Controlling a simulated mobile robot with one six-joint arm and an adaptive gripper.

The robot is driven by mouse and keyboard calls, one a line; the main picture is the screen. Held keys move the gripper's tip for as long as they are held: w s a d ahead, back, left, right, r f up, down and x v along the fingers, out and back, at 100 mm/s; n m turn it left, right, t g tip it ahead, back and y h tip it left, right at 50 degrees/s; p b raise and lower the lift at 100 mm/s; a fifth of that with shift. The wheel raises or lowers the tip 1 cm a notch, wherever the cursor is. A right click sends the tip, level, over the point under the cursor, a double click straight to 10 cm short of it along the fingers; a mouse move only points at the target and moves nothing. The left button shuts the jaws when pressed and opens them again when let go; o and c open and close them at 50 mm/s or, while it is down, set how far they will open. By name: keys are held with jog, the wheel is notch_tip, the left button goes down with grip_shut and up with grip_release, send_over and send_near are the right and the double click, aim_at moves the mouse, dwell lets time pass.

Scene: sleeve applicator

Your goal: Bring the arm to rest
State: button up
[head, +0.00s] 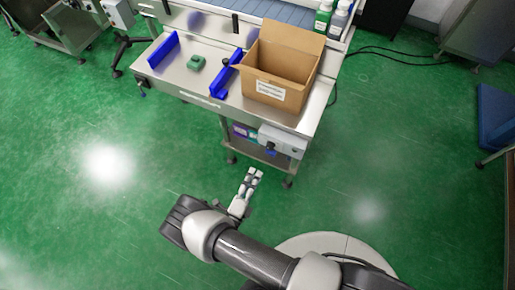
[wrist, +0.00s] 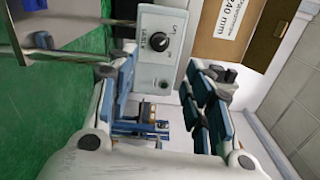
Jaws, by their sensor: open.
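My gripper (head: 251,178) is in the head view, below and in front of the metal bench, above the green floor. Its jaws are open and nothing shows between them. In the wrist view the two fingers of my gripper (wrist: 165,105) stand apart, with the bench's control box (wrist: 160,45) and its black knob beyond them. My arm reaches in from the bottom of the head view, bent at the wrist.
The metal bench (head: 172,75) holds an open cardboard box (head: 282,62), a green object (head: 196,62), and blue guides (head: 163,50). Green and grey bottles (head: 323,18) stand at the back. Green floor is free on the left. A blue-topped item (head: 495,115) stands at the right.

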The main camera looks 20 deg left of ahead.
jog(key=shift+w+r, duration=0.1)
jog(key=w+d+r+m+g+h, duration=0.3)
jog(key=r+m, duration=0.3)
jog(key=r, duration=0.1)
jog(key=w+d+r+m+g+h, duration=0.2)
jog(key=w+r+m+g+h, duration=0.15)
jog(key=r+m, duration=0.3)
jog(key=w+d+r+m+g+h, duration=0.2)
jog(key=w+d+r+m+h, duration=0.15)
jog(key=r+m, duration=0.35)
jog(key=d+r+m+g, duration=0.5)
jog(key=d+r+m, duration=0.2)
jog(key=r, duration=0.3)
jog(key=s+d+r+m+y, duration=0.5)
jog(key=s+r+m, duration=0.4)
jog(key=m, duration=0.3)
jog(key=s+d+r+m+y, duration=0.6)
jog(key=s+d+r+m, duration=0.2)
jog(key=m, duration=0.5)
jog(key=shift+s+r+y, duration=0.3)
jog(key=shift+s+r, duration=0.1)
jog(key=shift+r, duration=0.05)
jog(key=shift+m, duration=0.25)
